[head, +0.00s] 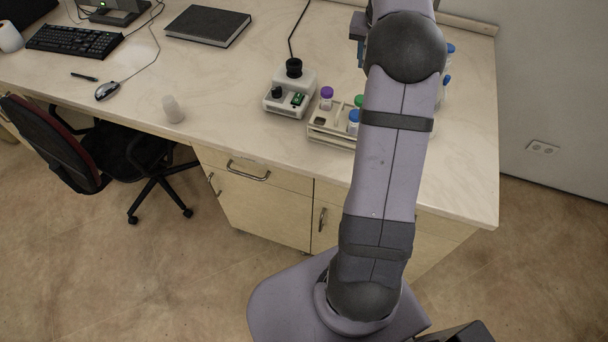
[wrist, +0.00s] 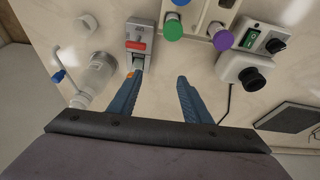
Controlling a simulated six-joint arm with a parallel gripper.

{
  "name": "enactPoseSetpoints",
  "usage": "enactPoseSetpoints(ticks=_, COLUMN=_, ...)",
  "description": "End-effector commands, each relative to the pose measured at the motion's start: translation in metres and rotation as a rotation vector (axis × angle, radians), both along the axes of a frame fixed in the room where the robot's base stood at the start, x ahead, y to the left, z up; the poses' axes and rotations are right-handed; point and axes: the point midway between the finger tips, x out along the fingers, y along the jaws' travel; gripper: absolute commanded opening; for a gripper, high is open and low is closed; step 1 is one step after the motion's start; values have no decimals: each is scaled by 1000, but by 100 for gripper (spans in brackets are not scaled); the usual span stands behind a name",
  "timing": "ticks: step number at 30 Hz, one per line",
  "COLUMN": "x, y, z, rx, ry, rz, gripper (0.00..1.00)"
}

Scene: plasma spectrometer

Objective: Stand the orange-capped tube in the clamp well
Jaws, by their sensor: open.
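My gripper (wrist: 160,76) is open in the wrist view, its two blue fingers apart with bare table between them. A small orange patch (wrist: 131,74) shows beside the left finger. It may be the orange cap, but the finger hides most of it and I see no tube body. Just beyond that finger is a small grey block with a red bar (wrist: 138,45), which may be the clamp. I cannot make out its well. In the head view my arm hides the gripper, the grey block and any orange cap.
A pale rack (head: 320,133) holds tubes with purple (head: 326,92), blue (head: 354,116) and green caps. Left of it stands a white device (head: 276,103) with a black knob. A clear bottle (wrist: 95,78) stands left of the fingers. A book (head: 208,26) lies farther off.

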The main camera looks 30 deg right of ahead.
Motion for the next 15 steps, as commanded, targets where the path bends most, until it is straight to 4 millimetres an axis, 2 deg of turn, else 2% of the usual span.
enactPoseSetpoints(ticks=1, x=-1, y=28, z=-2, rx=11, ry=15, rz=50, gripper=44)
enactPoseSetpoints(ticks=4, x=-12, y=85, z=-11, rx=35, ry=52, rz=153, gripper=44)
enactPoseSetpoints(ticks=8, x=-42, y=160, z=-25, rx=64, ry=105, rz=296, gripper=44)
enactPoseSetpoints(ticks=12, x=-91, y=231, z=-44, rx=92, ry=166, rz=446, gripper=44)
enactPoseSetpoints(ticks=15, x=-131, y=270, z=-58, rx=108, ry=209, rz=544, gripper=44)
